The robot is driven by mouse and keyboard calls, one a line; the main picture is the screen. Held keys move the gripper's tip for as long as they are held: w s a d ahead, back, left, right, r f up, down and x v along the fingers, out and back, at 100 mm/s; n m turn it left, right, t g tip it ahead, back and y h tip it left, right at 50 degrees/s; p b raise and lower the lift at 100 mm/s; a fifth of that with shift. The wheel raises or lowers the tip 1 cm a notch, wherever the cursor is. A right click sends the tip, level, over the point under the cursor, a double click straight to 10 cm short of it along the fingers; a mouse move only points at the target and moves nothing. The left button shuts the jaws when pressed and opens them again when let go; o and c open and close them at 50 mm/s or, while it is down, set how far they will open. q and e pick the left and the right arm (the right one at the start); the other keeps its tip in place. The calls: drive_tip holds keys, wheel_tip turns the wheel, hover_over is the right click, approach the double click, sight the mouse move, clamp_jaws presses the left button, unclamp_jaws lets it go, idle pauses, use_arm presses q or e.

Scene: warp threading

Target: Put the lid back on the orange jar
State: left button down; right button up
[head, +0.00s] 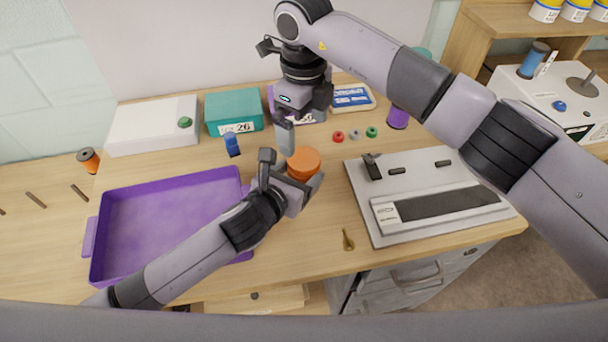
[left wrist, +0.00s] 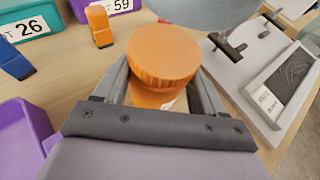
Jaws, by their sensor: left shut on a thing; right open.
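The orange jar (left wrist: 147,98) stands in my left gripper (left wrist: 160,105), mostly hidden under a round orange lid with a ribbed rim (left wrist: 165,55). The lid lies over the jar's top; I cannot tell whether it is fully seated. In the head view the lid (head: 304,159) is near the table's middle, and my left gripper (head: 289,183) is shut on the jar beneath it. My right gripper (head: 302,122) is open and empty, pointing down just above and behind the lid. Part of the right gripper appears as a grey shape at the top of the left wrist view.
A purple tray (head: 93,250) lies at left, and a grey board with a dark panel (head: 383,238) at right. Behind stand a white box (head: 150,130), a teal bin (head: 233,106) and a blue clip (head: 232,145). Small coloured spools (head: 354,134) lie behind the board.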

drive_tip(key=shift+r, duration=2.3)
use_arm(q)
unclamp_jaws()
drive_tip(key=shift+v, duration=3.55)
use_arm(e)
drive_tip(key=shift+f, duration=0.1)
